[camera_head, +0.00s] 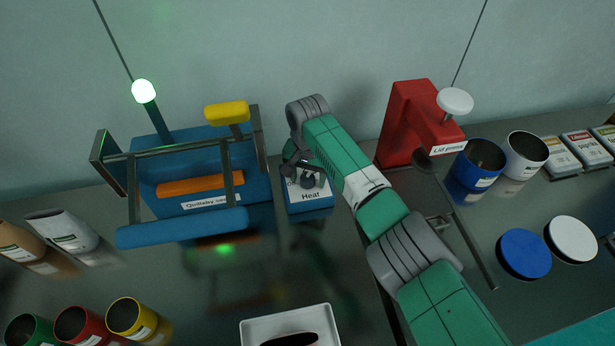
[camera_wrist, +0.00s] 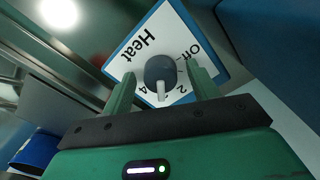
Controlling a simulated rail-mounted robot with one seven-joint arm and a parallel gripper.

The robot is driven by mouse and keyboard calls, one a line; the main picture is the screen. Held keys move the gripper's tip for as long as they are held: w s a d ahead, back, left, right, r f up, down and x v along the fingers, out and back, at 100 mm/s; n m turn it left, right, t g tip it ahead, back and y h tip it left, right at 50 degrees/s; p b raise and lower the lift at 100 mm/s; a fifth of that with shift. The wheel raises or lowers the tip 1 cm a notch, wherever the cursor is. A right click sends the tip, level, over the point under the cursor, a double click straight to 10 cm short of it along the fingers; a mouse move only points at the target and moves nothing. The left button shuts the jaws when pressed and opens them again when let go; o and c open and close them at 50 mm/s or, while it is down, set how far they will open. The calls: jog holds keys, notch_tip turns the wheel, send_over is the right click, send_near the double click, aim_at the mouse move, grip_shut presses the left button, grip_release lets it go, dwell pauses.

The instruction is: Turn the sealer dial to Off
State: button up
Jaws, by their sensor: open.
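The sealer dial (camera_wrist: 161,72) is a dark round knob with a white pointer on a white panel (camera_wrist: 138,48) marked "Heat", "Off", 2 and 4. In the wrist view its pointer is directed downward, near the 2 and 4 marks and away from "Off". My gripper (camera_wrist: 162,85) is open, with one green finger on each side of the dial; I cannot tell whether they touch it. In the head view the dial (camera_head: 308,181) sits on the blue heat box (camera_head: 309,205), partly hidden by my gripper (camera_head: 306,170).
Left of the heat box stands the blue sealer (camera_head: 183,232) with a yellow handle (camera_head: 227,112) and a lit green-white lamp (camera_head: 144,92). A red lid press (camera_head: 408,125) stands to the right. A white tray (camera_head: 253,331) lies in front.

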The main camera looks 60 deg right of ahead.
jog(key=c, duration=1)
